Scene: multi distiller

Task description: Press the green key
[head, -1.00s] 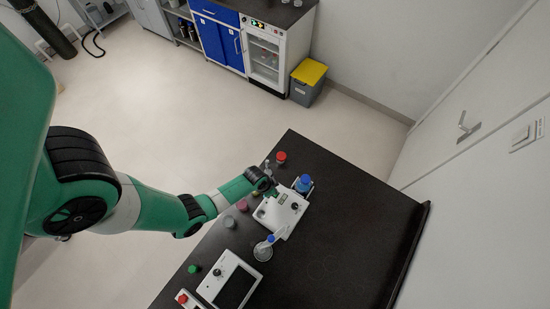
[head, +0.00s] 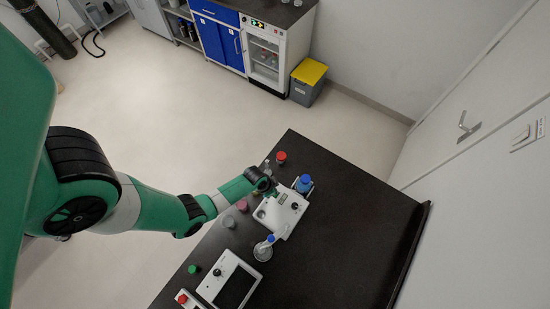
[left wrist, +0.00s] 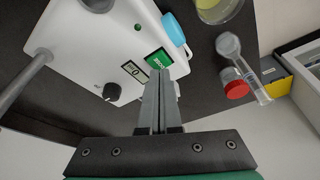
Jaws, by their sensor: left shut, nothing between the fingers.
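The green key (left wrist: 158,58) is a green labelled rectangle on the white device (left wrist: 84,30), beside a pale key (left wrist: 134,71). My left gripper (left wrist: 160,75) is shut and empty. Its fingertips appear right at the green key's lower edge in the left wrist view; I cannot tell whether they touch it. In the head view the left gripper (head: 273,192) is over the white device (head: 290,221) on the black table, and the green key is too small to make out clearly. My right gripper is not in view.
A blue-capped bottle (head: 305,184) stands right beside the device, and a blue-capped flask (head: 265,248) stands in front. A red-capped vessel (head: 281,158) is behind. A second white device (head: 231,279) is near the front. The table's right side (head: 365,225) is clear.

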